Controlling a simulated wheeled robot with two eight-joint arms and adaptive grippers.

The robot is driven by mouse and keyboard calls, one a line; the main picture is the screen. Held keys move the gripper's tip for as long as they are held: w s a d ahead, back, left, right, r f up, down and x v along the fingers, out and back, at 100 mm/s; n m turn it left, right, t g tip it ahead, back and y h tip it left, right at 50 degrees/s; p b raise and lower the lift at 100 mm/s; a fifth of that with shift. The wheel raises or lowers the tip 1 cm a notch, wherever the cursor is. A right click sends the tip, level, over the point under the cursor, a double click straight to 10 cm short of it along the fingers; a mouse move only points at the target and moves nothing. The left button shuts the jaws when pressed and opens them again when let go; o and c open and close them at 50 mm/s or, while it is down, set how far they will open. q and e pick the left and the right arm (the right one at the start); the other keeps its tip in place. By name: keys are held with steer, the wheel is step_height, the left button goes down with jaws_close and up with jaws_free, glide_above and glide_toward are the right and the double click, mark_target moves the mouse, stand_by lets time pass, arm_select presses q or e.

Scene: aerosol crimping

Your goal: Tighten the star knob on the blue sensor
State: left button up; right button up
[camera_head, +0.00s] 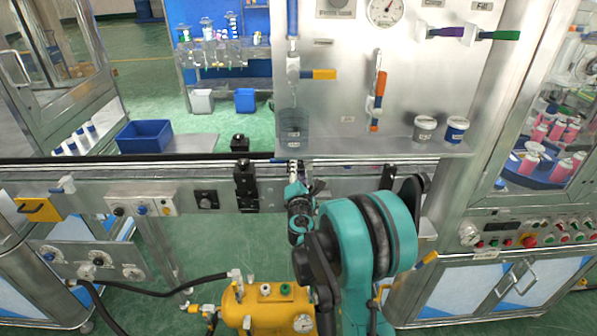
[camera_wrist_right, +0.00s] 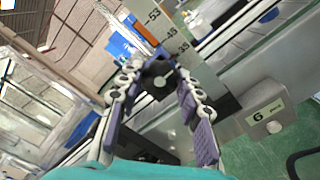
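My right gripper (camera_head: 296,188) is at the front rail in the head view, at the end of my teal arm. In the right wrist view its two fingers (camera_wrist_right: 160,88) are spread apart, with purple pads. A dark knob-like part (camera_wrist_right: 158,74) with a light round centre shows between their tips; I cannot tell whether they touch it. The blue sensor cannot be made out clearly; the gripper covers that part of the rail in the head view. My left gripper is not in view.
A metal rail (camera_head: 340,181) runs across, with a black block (camera_head: 246,186) left of my gripper. A steel panel with a gauge (camera_head: 385,11) stands behind. A yellow tank (camera_head: 262,306) is below. A scale plate and a label marked 6 (camera_wrist_right: 265,110) show in the wrist view.

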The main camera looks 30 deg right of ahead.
steer(key=shift+m, duration=0.3)
steer(key=m+b, duration=0.1)
steer(key=m, duration=0.2)
steer(key=shift+m, duration=0.4)
steer(key=m, duration=0.4)
steer(key=shift+b, duration=0.3)
steer(key=shift+m+b, duration=0.45)
steer(key=shift+m, duration=4.25)
steer(key=o, duration=1.2)
steer(key=shift+c, duration=0.2)
